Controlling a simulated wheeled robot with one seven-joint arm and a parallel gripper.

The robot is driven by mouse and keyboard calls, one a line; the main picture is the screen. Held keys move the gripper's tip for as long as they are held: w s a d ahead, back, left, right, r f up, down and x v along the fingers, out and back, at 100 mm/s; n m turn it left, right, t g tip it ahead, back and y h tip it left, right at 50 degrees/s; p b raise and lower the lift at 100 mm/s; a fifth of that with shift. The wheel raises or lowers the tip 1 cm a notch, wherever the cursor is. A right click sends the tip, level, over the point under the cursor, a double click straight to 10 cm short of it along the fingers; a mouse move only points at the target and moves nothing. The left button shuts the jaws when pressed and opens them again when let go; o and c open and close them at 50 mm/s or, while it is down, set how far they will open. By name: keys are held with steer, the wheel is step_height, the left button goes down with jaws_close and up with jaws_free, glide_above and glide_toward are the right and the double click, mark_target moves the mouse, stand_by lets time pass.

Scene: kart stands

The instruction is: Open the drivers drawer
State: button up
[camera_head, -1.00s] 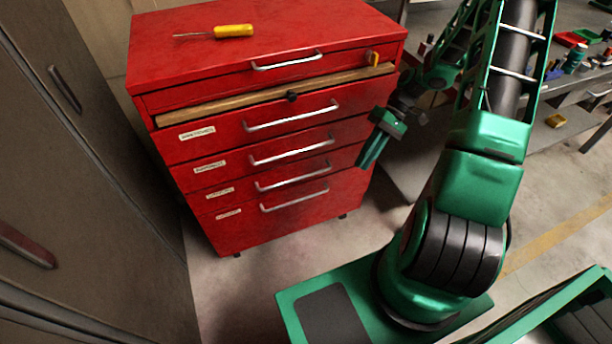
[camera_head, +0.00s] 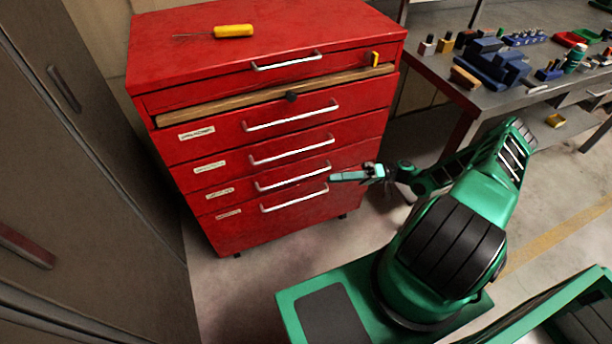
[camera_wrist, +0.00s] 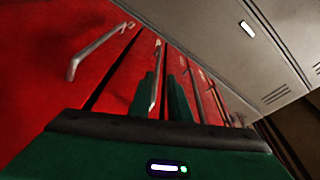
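The red cabinet (camera_head: 265,70) has several stacked drawers with silver bar handles. White labels, such as the lowest one (camera_head: 229,213), are too small to read, so I cannot tell which drawer is the drivers drawer. All the drawers look closed. My gripper (camera_head: 335,177) points left at the cabinet front, near the right end of the second-lowest handle (camera_head: 293,178). In the wrist view my gripper (camera_wrist: 164,90) shows two green fingers apart, with a handle (camera_wrist: 156,78) appearing in line with the gap between them. I cannot tell whether they touch it.
A yellow-handled screwdriver (camera_head: 233,31) lies on the cabinet top. A grey locker (camera_head: 85,170) stands close on the left. A workbench (camera_head: 470,98) with blue holders and small parts stands at the right. Open floor lies before the cabinet.

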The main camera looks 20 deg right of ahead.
mark_target(306, 176)
steer(key=w+a+t, duration=0.1)
steer(key=a, duration=0.2)
steer(key=w+a, duration=0.2)
steer(key=a, duration=0.1)
steer(key=w+a+r+t, duration=0.1)
steer(key=a, duration=0.2)
steer(key=shift+w+a+r+t+y, duration=0.1)
steer(key=shift+w+a+t+y, duration=0.05)
steer(key=shift+a+t+y, duration=0.2)
